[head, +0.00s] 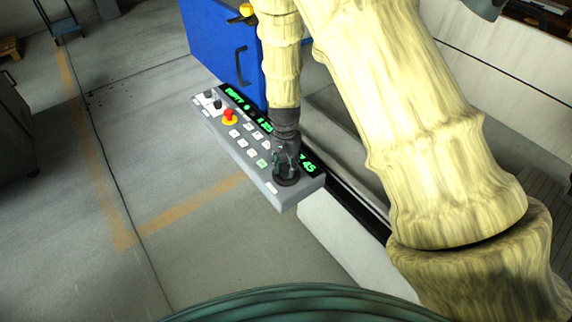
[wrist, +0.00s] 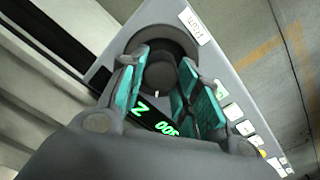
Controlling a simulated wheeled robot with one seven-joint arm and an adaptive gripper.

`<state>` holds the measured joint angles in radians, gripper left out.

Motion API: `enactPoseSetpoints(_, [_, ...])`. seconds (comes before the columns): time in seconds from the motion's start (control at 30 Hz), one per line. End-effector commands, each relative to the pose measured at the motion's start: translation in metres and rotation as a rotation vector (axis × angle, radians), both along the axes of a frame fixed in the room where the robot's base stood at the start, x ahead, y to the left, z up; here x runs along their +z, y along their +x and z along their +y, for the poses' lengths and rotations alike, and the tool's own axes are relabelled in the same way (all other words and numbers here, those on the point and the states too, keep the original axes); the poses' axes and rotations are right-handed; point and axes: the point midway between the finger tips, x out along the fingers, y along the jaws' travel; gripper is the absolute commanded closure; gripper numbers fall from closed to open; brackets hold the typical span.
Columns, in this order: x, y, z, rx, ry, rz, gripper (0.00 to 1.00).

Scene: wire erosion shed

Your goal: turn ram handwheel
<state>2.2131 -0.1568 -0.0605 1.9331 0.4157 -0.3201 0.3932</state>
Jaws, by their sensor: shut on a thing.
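The ram handwheel (wrist: 160,76) is a dark round knob at the end of a grey control panel (wrist: 222,70). In the head view its dark base (head: 287,181) shows at the panel's near right end, mostly hidden under my gripper (head: 286,160). In the wrist view my gripper (wrist: 163,68) has its teal-padded fingers on either side of the knob, closed on it. The arm comes down on the panel from above. A small white label (wrist: 194,25) lies beside the knob, too small to read surely.
The panel carries a red stop button (head: 229,117), several white keys (head: 249,126), small black knobs (head: 217,104) and a green-lit display (head: 238,96). A blue cabinet (head: 222,45) stands behind it. Concrete floor (head: 190,240) lies open to the left.

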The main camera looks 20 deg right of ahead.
Motion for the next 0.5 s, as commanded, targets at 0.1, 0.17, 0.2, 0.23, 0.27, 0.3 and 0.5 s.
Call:
enactPoseSetpoints(0.1, [0.0011,0.0012,0.0000,-0.059,-0.001,-0.002,0.92])
enactPoseSetpoints(0.17, [0.0011,0.0012,0.0000,-0.085,0.000,-0.003,0.92])
enactPoseSetpoints(0.2, [0.0011,0.0013,0.0001,-0.099,0.000,-0.003,0.92])
enactPoseSetpoints(0.23, [0.0011,0.0014,0.0001,-0.108,0.000,-0.003,0.92])
enactPoseSetpoints(0.27, [0.0011,0.0014,0.0001,-0.118,0.000,-0.003,0.92])
enactPoseSetpoints(0.3, [0.0010,0.0014,-0.0001,-0.127,0.000,-0.003,0.92])
enactPoseSetpoints(0.5, [0.0010,0.0015,-0.0003,-0.152,-0.001,-0.004,0.92])
